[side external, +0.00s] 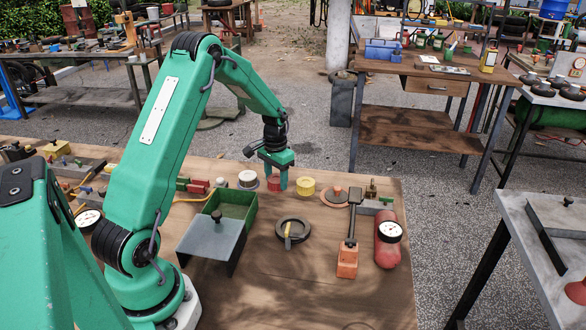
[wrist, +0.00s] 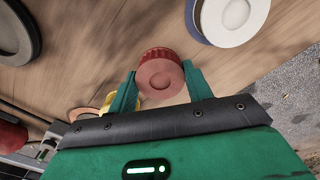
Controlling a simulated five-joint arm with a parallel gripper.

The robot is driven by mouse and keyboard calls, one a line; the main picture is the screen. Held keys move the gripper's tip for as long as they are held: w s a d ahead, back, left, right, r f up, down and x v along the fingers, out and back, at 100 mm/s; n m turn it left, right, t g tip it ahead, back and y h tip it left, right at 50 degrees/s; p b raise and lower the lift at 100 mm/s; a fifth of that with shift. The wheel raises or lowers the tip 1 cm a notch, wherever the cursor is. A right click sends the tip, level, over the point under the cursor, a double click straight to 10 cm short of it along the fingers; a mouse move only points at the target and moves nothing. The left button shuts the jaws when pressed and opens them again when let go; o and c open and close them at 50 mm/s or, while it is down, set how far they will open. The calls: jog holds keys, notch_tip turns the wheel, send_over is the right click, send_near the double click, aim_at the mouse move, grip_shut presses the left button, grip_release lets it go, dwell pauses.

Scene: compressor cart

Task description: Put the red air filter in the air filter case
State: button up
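The red air filter (side external: 274,184) is on the wooden bench at the far side, and it also shows in the wrist view (wrist: 160,78). My gripper (side external: 279,185) is down at it, and its fingers (wrist: 160,68) stand on both sides of it. The gaps are too small to tell whether the fingers press on it. The filter seems to be at bench level. A green open-topped box (side external: 238,209), which looks like the air filter case, stands nearer the camera, left of my gripper. A grey plate with a dark knob (side external: 208,240) is at its near side. The box is out of the wrist view.
A white round part (side external: 248,179) and a yellow one (side external: 305,187) flank the filter. A black ring (side external: 293,232), an orange-based tool (side external: 348,262) and a red cylinder with a gauge (side external: 387,240) are to the right. The bench between box and ring is mostly clear.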

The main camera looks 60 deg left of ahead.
aim_at(277, 179)
jog(key=o, duration=0.4)
jog(key=shift+c, duration=0.2)
jog(key=shift+d+r, duration=0.15)
jog(key=shift+r, duration=3.75)
jog(key=shift+d+r, duration=0.1)
